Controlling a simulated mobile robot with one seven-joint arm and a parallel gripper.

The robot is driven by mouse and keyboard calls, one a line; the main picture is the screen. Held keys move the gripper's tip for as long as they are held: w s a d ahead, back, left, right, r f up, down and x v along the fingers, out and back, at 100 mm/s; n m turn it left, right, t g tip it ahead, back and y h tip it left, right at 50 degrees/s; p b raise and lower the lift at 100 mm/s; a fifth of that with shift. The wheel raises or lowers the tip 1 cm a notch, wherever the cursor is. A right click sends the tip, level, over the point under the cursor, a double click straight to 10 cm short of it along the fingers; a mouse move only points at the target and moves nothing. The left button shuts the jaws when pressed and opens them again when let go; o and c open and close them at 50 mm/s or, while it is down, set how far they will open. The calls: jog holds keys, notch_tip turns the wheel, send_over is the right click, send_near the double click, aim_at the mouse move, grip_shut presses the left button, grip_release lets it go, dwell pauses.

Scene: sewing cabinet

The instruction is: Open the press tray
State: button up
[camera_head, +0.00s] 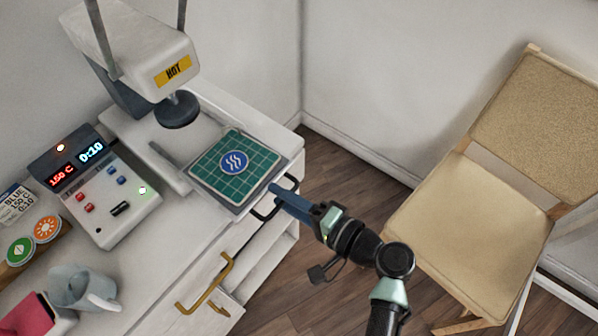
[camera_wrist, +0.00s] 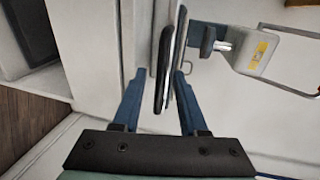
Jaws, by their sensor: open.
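The press tray (camera_head: 238,202) carries a green gridded mat (camera_head: 210,164) with a blue round emblem. It lies out in front of the press head (camera_head: 178,110), not under it. A black handle (camera_head: 265,214) is at the tray's front edge; it also shows in the wrist view (camera_wrist: 163,70). My gripper (camera_head: 278,190) is at this handle. In the wrist view its blue fingers (camera_wrist: 160,76) are open, with the handle bar between them, closer to the right finger. I cannot tell whether either finger touches the bar.
A brass handle (camera_head: 205,285) sticks out of the cabinet front. A chair (camera_head: 480,195) stands at right, with wooden floor between.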

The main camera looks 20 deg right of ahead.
jog(key=v, duration=1.3)
